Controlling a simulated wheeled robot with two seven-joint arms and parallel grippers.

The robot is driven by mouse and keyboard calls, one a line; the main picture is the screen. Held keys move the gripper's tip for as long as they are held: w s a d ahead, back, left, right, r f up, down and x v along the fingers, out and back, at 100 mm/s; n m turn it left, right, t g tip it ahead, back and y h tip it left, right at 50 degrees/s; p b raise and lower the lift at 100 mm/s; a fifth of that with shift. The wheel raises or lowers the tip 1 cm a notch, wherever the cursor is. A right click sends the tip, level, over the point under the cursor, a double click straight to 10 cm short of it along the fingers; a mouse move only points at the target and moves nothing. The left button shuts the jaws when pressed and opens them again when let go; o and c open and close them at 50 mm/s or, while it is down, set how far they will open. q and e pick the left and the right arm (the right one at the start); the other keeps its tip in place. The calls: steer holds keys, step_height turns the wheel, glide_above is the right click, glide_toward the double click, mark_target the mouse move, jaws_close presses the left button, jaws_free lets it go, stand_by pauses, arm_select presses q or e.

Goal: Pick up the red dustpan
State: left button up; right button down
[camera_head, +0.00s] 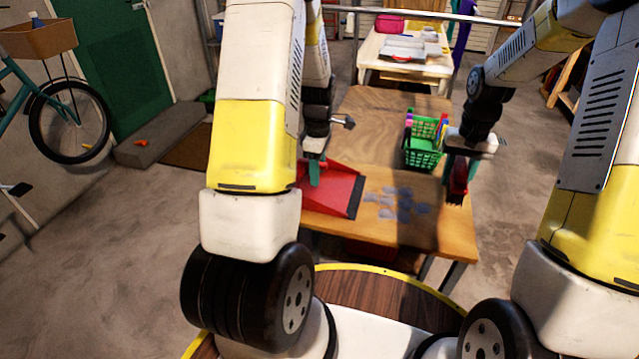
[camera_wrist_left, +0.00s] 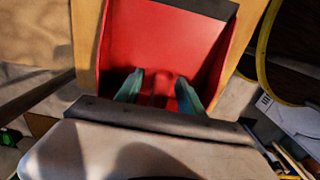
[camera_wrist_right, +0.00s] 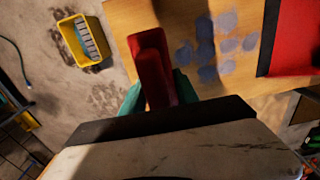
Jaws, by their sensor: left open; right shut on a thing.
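The red dustpan (camera_head: 337,192) lies on the near left part of the wooden table, its dark lip facing right. It fills the left wrist view (camera_wrist_left: 162,40). My left gripper (camera_wrist_left: 158,88) is open, with its teal fingers on either side of the dustpan's red handle (camera_wrist_left: 158,82); I cannot tell if they touch it. In the head view this gripper (camera_head: 316,172) is over the pan's left end. My right gripper (camera_head: 460,172) is shut on a red brush (camera_wrist_right: 152,65) with dark bristles, held over the table's right edge.
Several grey dust patches (camera_head: 398,203) lie on the table (camera_head: 375,120) right of the dustpan. A green basket (camera_head: 422,157) with coloured items stands behind them. A yellow container (camera_wrist_right: 82,42) is on the floor. A white table (camera_head: 400,65) stands farther back.

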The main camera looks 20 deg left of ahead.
arm_select(q)
steer(key=shift+f, duration=0.3)
jaws_close()
steer(key=shift+r, duration=0.15)
step_height(320, 180, up, 8)
steer(key=shift+r, duration=0.2)
step_height(320, 180, down, 6)
steer(key=shift+r, duration=0.15)
stand_by(0.5)
steer(key=shift+f, duration=1.35)
steer(key=shift+f, duration=0.1)
